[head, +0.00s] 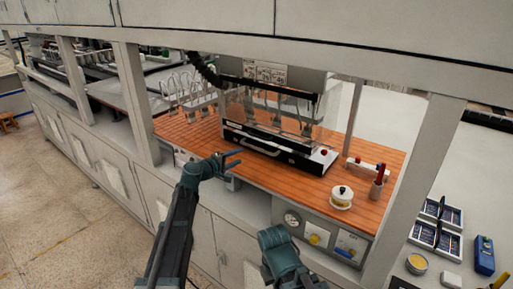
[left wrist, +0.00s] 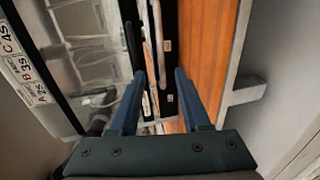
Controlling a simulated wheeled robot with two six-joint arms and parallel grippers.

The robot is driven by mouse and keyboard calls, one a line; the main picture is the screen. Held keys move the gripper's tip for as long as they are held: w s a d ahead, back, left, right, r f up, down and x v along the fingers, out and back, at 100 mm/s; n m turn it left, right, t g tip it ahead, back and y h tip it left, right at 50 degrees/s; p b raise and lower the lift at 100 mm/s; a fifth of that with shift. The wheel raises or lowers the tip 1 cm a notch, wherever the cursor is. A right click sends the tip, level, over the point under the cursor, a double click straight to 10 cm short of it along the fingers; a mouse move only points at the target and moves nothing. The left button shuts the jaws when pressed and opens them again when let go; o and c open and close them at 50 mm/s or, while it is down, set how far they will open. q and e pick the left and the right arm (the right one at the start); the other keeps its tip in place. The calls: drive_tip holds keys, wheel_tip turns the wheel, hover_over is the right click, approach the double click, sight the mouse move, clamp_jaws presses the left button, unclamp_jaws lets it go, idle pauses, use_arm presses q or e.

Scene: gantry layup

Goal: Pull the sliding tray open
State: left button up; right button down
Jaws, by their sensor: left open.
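The sliding tray (head: 312,160) is a low, dark-fronted drawer with a pale bar handle (head: 262,147) under a clear-sided machine on the orange worktop. It looks closed. My left gripper (head: 234,159) is open and empty, just in front of the tray's left part, near the handle. In the left wrist view, the two blue fingers (left wrist: 159,74) point toward the dark tray front and a pale bar (left wrist: 158,40) that shows between them. I cannot tell whether they touch it. Part of my right arm shows at the bottom of the head view, without visible fingers.
The orange worktop (head: 261,174) is bare just in front of the tray. A white lidded pot (head: 342,196) and a red-handled tool in a cup (head: 378,183) stand at the right. A control panel (head: 320,237) lies below. Upright posts flank the bay.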

sight(257, 148)
use_arm(q)
drive_tip(key=b+x, duration=0.2)
drive_tip(key=x, duration=1.1)
drive_tip(key=shift+w+d+b, duration=0.25)
drive_tip(key=shift+b, duration=0.15)
clamp_jaws()
idle(0.8)
